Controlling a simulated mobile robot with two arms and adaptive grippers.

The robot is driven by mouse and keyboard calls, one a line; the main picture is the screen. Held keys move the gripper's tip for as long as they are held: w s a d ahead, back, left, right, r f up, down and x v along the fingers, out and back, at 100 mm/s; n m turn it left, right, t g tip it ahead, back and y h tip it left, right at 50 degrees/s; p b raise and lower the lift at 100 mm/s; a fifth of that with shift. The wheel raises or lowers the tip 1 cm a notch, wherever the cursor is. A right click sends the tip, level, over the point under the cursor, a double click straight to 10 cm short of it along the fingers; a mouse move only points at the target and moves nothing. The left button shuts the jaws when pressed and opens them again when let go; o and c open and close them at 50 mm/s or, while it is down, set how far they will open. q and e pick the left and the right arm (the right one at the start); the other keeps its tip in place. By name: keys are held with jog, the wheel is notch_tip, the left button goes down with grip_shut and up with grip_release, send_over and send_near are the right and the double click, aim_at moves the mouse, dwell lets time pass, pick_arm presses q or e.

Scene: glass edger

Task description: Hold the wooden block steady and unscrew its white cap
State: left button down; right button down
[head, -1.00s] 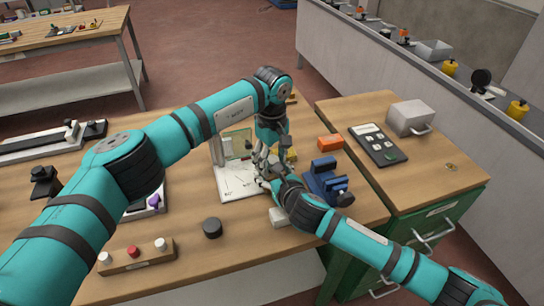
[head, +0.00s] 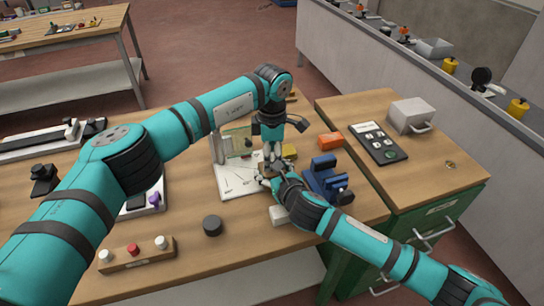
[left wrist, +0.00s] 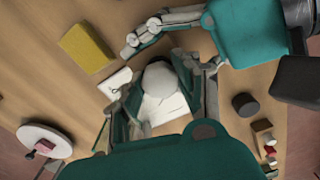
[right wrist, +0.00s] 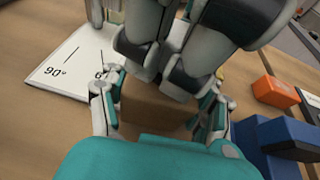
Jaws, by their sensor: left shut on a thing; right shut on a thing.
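The wooden block (right wrist: 155,112) is between the fingers of my right gripper (right wrist: 160,105) in the right wrist view, and the gripper is shut on it. The white cap (left wrist: 160,78) is a round pale top in the left wrist view, between the fingers of my left gripper (left wrist: 158,92), which is shut on it. In the right wrist view the left gripper's fingers come down over the block and hide the cap. In the head view the left gripper (head: 273,157) is above the right gripper (head: 268,178), and the two mostly hide block and cap.
A white marked sheet (head: 236,183) lies beside the block. A blue vise-like object (head: 325,180), an orange box (head: 330,140) and a yellow block (left wrist: 88,43) are close by. A black cylinder (head: 212,227) and a wooden rack with buttons (head: 136,255) stand at the front left.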

pick_arm(q)
jog(key=n, duration=0.6)
jog(key=c, duration=0.9)
grip_release()
jog(key=shift+c, duration=0.2)
